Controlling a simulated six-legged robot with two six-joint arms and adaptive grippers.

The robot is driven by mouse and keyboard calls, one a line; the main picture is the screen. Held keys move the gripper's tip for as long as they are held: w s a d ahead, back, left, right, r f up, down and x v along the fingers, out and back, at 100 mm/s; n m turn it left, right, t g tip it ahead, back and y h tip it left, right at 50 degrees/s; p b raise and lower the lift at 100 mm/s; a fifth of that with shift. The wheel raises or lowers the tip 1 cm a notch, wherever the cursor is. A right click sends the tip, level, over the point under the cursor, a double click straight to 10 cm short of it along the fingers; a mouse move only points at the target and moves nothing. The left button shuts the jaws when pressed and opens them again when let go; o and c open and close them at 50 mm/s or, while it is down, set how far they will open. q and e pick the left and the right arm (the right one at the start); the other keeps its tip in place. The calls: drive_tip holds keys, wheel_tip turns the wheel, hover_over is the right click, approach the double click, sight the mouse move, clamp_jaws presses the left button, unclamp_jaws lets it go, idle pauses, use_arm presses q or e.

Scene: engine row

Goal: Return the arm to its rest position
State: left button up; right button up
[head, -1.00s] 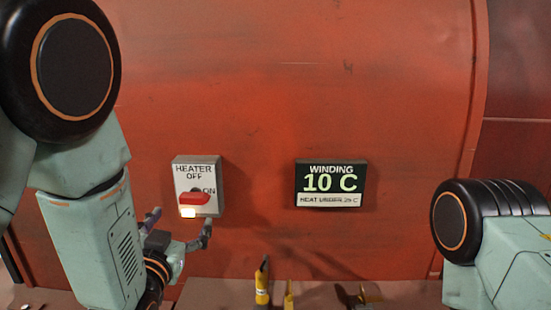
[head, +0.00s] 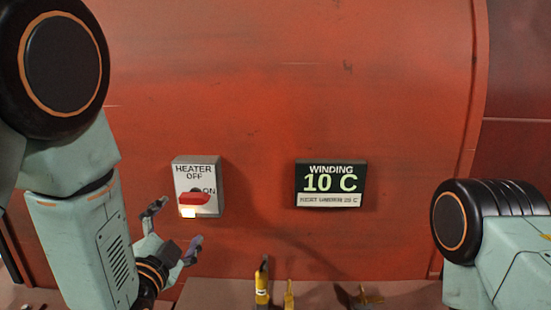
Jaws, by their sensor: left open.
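My left arm comes in from the left, and its gripper (head: 178,226) is open and empty. It is below and to the left of the heater switch box (head: 208,178), with a visible gap in the picture between its fingers and the red handle (head: 194,198). The box is grey with the words HEATER, OFF and ON; the handle lies roughly level, pointing left, and a lit pale patch shows beneath it. My right arm shows at the right edge; its gripper is out of view.
A dark display (head: 331,184) on the red wall (head: 290,110) reads WINDING 10 C. Yellow-handled tools stand or lie along the bottom, including one upright yellow tool (head: 262,286). The wall between the box and the display is clear.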

use_arm(q)
drive_tip(key=m, duration=0.2)
drive_tip(key=s+a+m, duration=0.1)
drive_tip(key=m, duration=0.1)
drive_tip(key=a+m, duration=0.1)
drive_tip(key=m, duration=0.1)
drive_tip(key=shift+s+a+m+y, duration=0.2)
drive_tip(key=shift+a+m+y, duration=0.1)
drive_tip(key=shift+m, duration=0.1)
drive_tip(key=shift+d, duration=0.1)
idle(0.3)
drive_tip(key=shift+f, duration=0.1)
